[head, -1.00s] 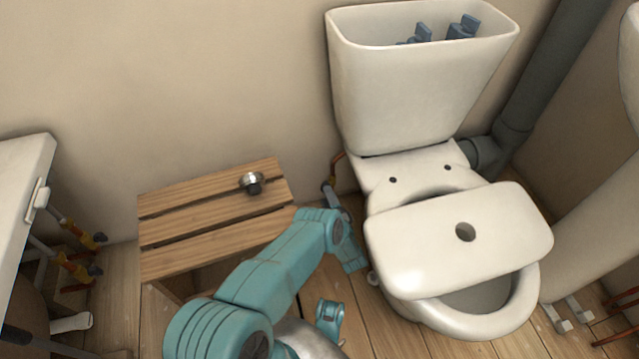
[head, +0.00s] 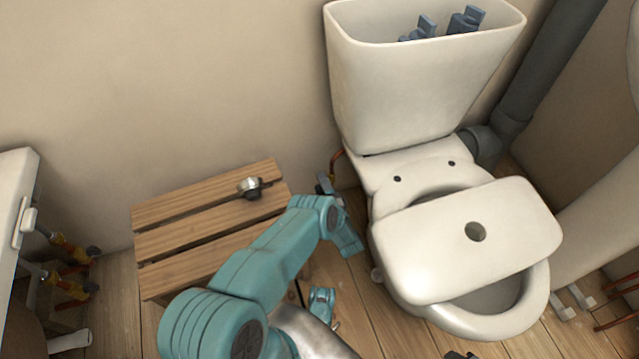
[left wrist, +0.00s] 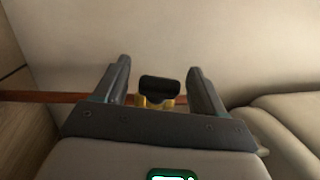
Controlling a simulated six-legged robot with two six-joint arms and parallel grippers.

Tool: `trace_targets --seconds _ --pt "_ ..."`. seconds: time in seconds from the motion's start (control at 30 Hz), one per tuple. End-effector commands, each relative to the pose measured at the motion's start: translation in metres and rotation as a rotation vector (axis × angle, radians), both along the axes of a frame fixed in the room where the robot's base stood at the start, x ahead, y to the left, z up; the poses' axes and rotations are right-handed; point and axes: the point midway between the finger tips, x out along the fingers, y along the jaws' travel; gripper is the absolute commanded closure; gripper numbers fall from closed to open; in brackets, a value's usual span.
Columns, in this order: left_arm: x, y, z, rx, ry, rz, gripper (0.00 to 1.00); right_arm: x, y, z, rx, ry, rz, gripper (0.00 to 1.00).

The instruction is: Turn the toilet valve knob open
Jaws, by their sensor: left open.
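The toilet valve has a black knob (left wrist: 160,89) on a brass body (left wrist: 158,104), set on a copper pipe (left wrist: 52,97) along the wall in the left wrist view. My left gripper (left wrist: 158,80) is open, with one finger on each side of the knob in that view. I see gaps beside the knob; contact does not show. In the head view my left gripper (head: 325,184) is low at the wall, between the bench and the toilet (head: 400,85), and the knob cannot be made out there. A small dark part at the bottom edge may be my right gripper (head: 460,355).
A slatted wooden bench (head: 190,238) stands left of my left arm, with a small metal part (head: 251,188) on it. The tank's lid (head: 440,250) lies across the bowl. A grey drain pipe (head: 535,85) is at right, a white cabinet (head: 12,200) at left.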

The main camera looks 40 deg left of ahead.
Motion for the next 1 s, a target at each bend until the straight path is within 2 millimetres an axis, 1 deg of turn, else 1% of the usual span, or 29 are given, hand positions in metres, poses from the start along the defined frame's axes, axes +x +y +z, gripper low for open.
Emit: trace_targets --seconds 0.27,0.3,0.33,0.37,0.4,0.43,0.47,0.57,0.73,0.83,1.0 --pt "0.000 -0.002 0.000 0.000 0.000 -0.001 0.30 0.000 0.000 0.000 0.000 0.000 0.000 0.57" --pt "0.000 -0.002 0.000 0.000 0.000 -0.001 0.36 0.000 0.000 0.000 0.000 0.000 0.000 0.57" --pt "0.000 -0.002 0.000 0.000 0.000 -0.001 0.46 0.000 0.000 0.000 0.000 0.000 0.000 0.57" --pt "0.000 -0.002 0.000 0.000 0.000 -0.001 0.56 0.000 0.000 0.000 0.000 0.000 0.000 0.57" --pt "0.000 -0.002 0.000 0.000 0.000 -0.001 0.69 0.000 0.000 0.000 0.000 0.000 0.000 0.57" --pt "0.000 -0.002 0.000 0.000 0.000 -0.001 0.79 0.000 0.000 0.000 0.000 0.000 0.000 0.57" --pt "0.000 -0.002 0.000 0.000 0.000 0.000 0.81 0.000 0.000 0.000 0.000 0.000 0.000 0.57" --pt "0.000 -0.001 0.001 -0.004 0.000 -0.001 0.81 0.000 0.000 0.001 0.000 0.001 0.000 0.57" --pt "0.001 0.000 0.005 -0.109 -0.007 -0.002 0.81 -0.008 0.002 0.016 0.005 0.027 0.003 0.57" --pt "0.000 0.001 0.000 -0.134 -0.009 0.000 0.81 -0.011 0.002 0.014 0.007 0.036 0.005 0.57" --pt "0.000 0.001 0.000 -0.132 -0.011 0.000 0.81 -0.010 0.002 0.013 0.007 0.035 0.004 0.57"
